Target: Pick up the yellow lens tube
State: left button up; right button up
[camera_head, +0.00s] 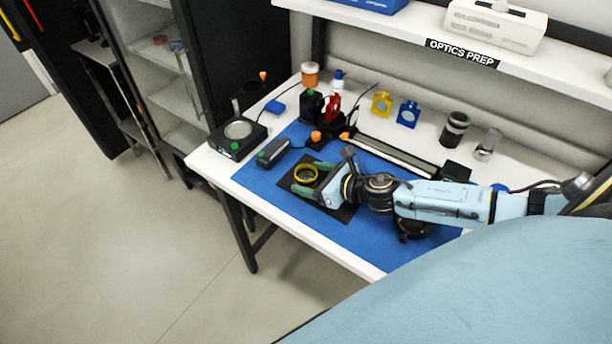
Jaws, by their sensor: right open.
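The yellow lens tube (306,174) shows as a yellow ring with a dark middle, on a black square pad (341,213) on the blue mat. My right gripper (306,179) comes in from the right, low over the pad. Its jaws are open, with one green-tipped finger on the far side of the tube and one on the near side. I cannot tell whether either finger touches it. My left gripper is not in view.
Left of the pad are a dark grey handheld device (272,152) and a black device with a round plate (239,131). The blue mat's (262,184) front left is clear.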

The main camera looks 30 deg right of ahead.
jog(key=shift+x, duration=1.1)
jog(key=c, duration=1.1)
